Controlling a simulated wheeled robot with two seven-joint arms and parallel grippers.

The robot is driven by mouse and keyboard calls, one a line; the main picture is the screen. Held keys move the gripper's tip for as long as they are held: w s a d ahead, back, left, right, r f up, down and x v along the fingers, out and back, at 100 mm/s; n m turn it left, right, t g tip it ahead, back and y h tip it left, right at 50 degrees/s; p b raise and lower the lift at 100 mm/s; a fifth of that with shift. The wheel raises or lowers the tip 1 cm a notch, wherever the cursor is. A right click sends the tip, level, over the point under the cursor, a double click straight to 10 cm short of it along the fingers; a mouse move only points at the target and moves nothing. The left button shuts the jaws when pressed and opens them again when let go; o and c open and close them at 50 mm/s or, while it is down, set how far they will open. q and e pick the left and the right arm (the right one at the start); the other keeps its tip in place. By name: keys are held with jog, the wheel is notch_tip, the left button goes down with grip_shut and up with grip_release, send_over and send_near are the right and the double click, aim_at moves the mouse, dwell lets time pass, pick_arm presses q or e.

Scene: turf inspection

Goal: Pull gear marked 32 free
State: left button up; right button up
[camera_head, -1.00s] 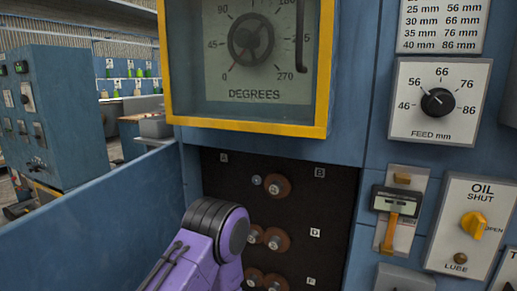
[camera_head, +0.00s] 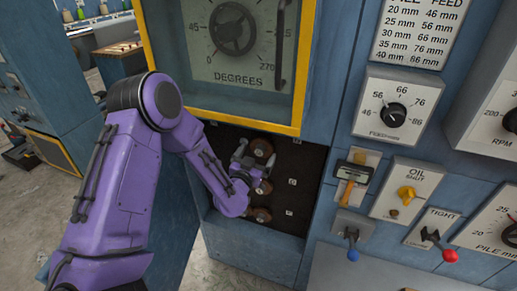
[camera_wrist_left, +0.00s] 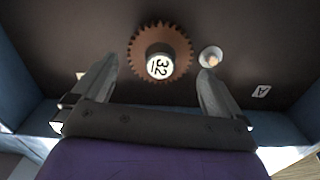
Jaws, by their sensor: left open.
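The brown toothed gear marked 32 (camera_wrist_left: 178,50) sits on the dark panel, its white hub label upside down in the left wrist view. My left gripper (camera_wrist_left: 158,72) is open and empty, one finger on each side below the gear. The fingers look apart from the gear. In the head view my left gripper (camera_head: 242,158) is inside the recess, partly covering the panel. My right gripper is not in view.
A small peg (camera_wrist_left: 211,56) stands beside gear 32, near a label A (camera_wrist_left: 261,91). The yellow-framed degrees dial (camera_head: 232,65) overhangs the recess (camera_head: 305,185). Blue walls bound it.

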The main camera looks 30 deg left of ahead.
pick_arm(q)
jog(key=shift+x, duration=1.4)
jog(key=c, duration=1.1)
jog(key=o, duration=0.4)
jog(key=shift+c, duration=1.5)
jog(key=shift+s+d, duration=0.1)
jog(key=shift+s, duration=0.05)
jog(key=shift+v, duration=1.05)
jog(key=shift+v, duration=2.55)
